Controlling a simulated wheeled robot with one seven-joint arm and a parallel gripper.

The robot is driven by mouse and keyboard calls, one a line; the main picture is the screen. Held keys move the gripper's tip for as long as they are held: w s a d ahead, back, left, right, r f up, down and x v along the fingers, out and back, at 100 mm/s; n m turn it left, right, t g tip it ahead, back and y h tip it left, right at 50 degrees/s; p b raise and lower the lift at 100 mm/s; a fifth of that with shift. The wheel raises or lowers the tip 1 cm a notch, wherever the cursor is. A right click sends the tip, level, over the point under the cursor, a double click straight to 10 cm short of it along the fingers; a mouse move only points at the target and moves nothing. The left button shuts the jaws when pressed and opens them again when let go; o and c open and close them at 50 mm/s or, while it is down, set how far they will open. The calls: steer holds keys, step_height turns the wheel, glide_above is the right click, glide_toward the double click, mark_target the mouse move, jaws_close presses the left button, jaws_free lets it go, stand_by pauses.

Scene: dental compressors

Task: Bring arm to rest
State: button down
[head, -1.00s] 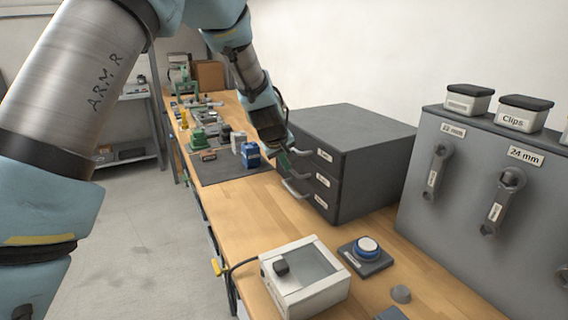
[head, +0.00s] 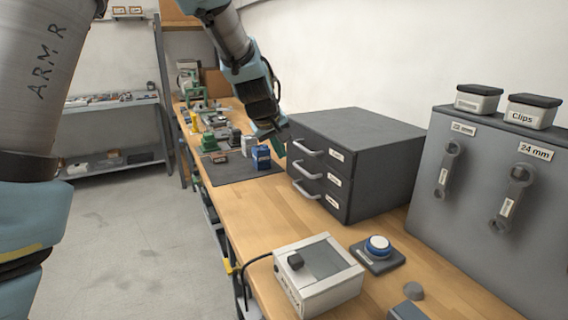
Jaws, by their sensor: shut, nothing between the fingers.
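My arm spans the upper left of the head view, a silver link marked "ARM R" at the left and a blue-and-silver forearm coming down at top centre. My gripper (head: 272,138) is shut and empty. In the picture it lies just left of the dark drawer cabinet (head: 375,135), above the dark mat (head: 232,170). The fingertips are small and partly hard to make out. All three cabinet drawers look closed, their grey handles facing left.
A blue can (head: 260,158) and several small parts stand on the mat. A grey wrench panel (head: 475,185) is at right. A shelf (head: 110,102) and clear floor (head: 130,245) lie left.

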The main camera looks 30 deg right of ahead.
steer(key=shift+v, duration=1.6)
steer(key=w+a+f+n+y, duration=0.1)
steer(key=w+a+f+y, duration=0.1)
steer(key=a, duration=0.9)
steer(key=w+a+f+y, duration=0.1)
steer(key=w+a+f, duration=0.1)
steer(key=a, duration=1)
steer(key=s+a+f+g+y, duration=0.1)
steer(key=s+a, duration=0.4)
steer(key=a, duration=0.5)
steer(key=s+a+f+g+y, duration=0.1)
steer(key=s+a+f, duration=0.2)
steer(key=a, duration=0.8)
steer(key=shift+s+a+f+y, duration=0.2)
steer(key=shift+s+f+y, duration=0.15)
steer(key=shift+s, duration=0.8)
